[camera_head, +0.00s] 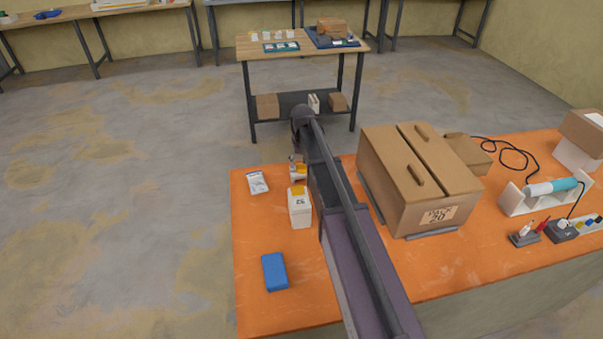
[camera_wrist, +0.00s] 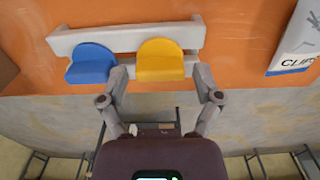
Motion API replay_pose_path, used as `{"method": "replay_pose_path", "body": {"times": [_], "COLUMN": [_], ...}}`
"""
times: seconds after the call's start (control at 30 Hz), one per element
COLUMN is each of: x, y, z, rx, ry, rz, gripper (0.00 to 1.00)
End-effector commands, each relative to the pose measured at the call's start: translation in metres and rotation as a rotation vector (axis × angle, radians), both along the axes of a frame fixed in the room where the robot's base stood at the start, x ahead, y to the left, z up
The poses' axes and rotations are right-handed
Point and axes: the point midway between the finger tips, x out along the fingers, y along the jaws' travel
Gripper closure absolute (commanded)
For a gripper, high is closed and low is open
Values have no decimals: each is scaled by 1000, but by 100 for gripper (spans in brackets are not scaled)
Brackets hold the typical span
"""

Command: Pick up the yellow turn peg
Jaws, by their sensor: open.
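The yellow turn peg (camera_wrist: 160,62) sits in a pale grey rack (camera_wrist: 125,40), to the right of a blue peg (camera_wrist: 91,64) in the wrist view. My gripper (camera_wrist: 161,76) is open, with one finger on each side of the yellow peg's lower part in the picture. The left finger lies between the blue and yellow pegs. Whether either finger touches a peg, I cannot tell. In the head view a small yellow piece (camera_head: 299,169) shows beside my arm, which hides much of the area around it.
A white packet (camera_wrist: 297,40) lies right of the rack on the orange table (camera_wrist: 240,30). In the head view, a white yellow-topped container (camera_head: 299,211) and a blue block (camera_head: 274,271) stand left of my arm. A large cardboard box (camera_head: 410,185) stands right.

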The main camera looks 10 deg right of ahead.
Motion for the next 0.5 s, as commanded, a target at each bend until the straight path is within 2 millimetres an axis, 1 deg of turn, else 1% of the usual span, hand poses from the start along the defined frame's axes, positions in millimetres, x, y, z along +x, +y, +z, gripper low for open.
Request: {"method": "replay_pose_path", "body": {"times": [0.03,0.13,0.5], "x": [0,0,0], "y": [0,0,0], "z": [-6,-10,-10], "rx": [0,0,0], "ry": [0,0,0], "rz": [0,0,0], "gripper": [17,17,17]}}
